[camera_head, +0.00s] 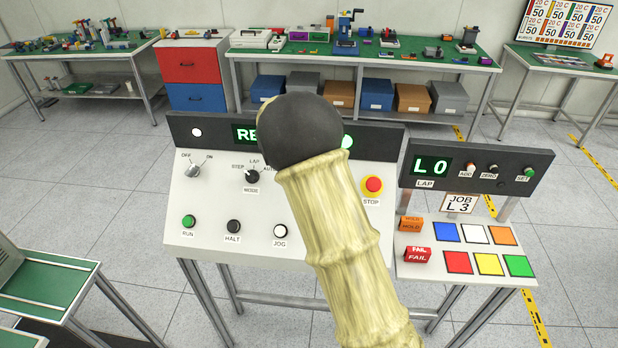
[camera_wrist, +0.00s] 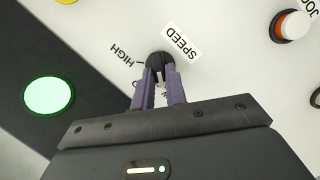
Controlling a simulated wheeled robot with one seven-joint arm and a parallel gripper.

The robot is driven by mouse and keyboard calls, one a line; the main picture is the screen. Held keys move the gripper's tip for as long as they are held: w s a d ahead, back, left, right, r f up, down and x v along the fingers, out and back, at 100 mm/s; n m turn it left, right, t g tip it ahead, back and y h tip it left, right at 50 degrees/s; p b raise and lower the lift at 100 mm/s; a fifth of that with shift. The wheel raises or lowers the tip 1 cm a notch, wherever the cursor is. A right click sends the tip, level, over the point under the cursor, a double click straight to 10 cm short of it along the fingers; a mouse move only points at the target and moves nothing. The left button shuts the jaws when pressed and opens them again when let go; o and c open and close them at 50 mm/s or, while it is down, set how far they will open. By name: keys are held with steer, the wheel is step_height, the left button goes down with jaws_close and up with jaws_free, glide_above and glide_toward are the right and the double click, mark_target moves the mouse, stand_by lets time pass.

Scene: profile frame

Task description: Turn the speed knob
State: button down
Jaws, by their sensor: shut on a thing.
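The speed knob (camera_wrist: 160,62) is a small dark round knob on the white panel in the wrist view. A "SPEED" label (camera_wrist: 181,41) sits beside it and a "HIGH" label (camera_wrist: 122,55) is on its left. My gripper (camera_wrist: 161,76) has its two purple-grey fingers shut on the knob, one on each side. The fingers partly cover the knob and the lettering below it. In the head view, my arm hides both the knob and my gripper. The control panel (camera_head: 225,221) shows around my arm there.
The OFF/ON switch (camera_head: 192,170), mode knob (camera_head: 252,177), green RUN button (camera_head: 188,221), black HALT button (camera_head: 233,227), white JOG button (camera_head: 280,231) and red STOP button (camera_head: 373,185) are on the same panel. A lap counter box (camera_head: 475,165) stands at the right.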

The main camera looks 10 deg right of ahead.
steer(key=c, duration=1.4)
jaws_free()
steer(key=shift+c, duration=0.2)
steer(key=b+v, duration=0.3)
steer(key=v, duration=1.4)
steer(key=shift+a, duration=0.15)
steer(key=shift+s+r, duration=0.1)
steer(key=shift+r, duration=0.05)
steer(key=s+d+f+m+g+y, duration=0.1)
steer(key=s+d+f+m+y, duration=0.1)
steer(key=s+f, duration=0.5)
steer(key=s+d+f+m+g+y, duration=0.1)
steer(key=s+d+f+m, duration=0.3)
steer(key=s, duration=1.1)
step_height(320, 180, down, 4)
steer(key=shift+s+d+f+m+y, duration=0.1)
steer(key=shift+s+d+m+y, duration=0.25)
steer(key=shift+d+y, duration=0.55)
steer(key=shift+d, duration=0.1)
